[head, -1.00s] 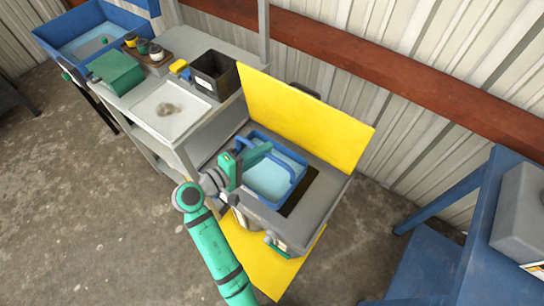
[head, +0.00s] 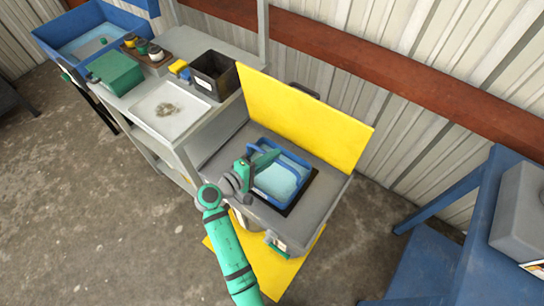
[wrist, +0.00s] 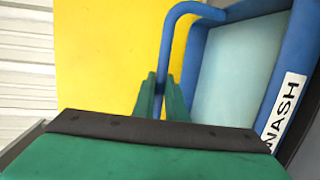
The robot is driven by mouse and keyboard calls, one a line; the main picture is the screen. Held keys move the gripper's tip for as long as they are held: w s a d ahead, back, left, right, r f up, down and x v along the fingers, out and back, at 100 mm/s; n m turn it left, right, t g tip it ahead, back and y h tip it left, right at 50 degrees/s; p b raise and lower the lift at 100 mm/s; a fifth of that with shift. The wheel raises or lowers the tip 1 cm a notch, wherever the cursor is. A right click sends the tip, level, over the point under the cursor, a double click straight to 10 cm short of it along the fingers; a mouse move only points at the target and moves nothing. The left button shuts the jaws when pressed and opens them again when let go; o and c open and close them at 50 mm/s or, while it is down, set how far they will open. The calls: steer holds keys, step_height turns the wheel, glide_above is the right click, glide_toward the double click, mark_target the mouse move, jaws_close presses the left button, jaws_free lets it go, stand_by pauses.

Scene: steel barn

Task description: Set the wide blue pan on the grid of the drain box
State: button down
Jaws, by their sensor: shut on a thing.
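The wide blue pan (head: 281,182) has a pale blue inside and two raised bar handles. In the wrist view it (wrist: 232,70) carries a white label reading WASH. My gripper (head: 270,160) is shut on the pan's left handle, with its green fingers (wrist: 163,100) on either side of the blue bar. The pan is over the dark opening in the top of the grey box (head: 222,152), which I take for the drain box. A thin dark strip shows along the pan's right edge. The grid is hidden; I cannot tell whether the pan touches it.
A yellow panel (head: 300,120) stands upright behind the grey box, and another (head: 262,268) lies low in front. A grey bench (head: 215,120) at left holds a dark bin (head: 212,75) and a green box (head: 115,70). A blue table (head: 480,205) stands at right.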

steer(key=c, duration=1.8)
jaws_free()
steer(key=shift+o, duration=0.2)
steer(key=v, duration=1.2)
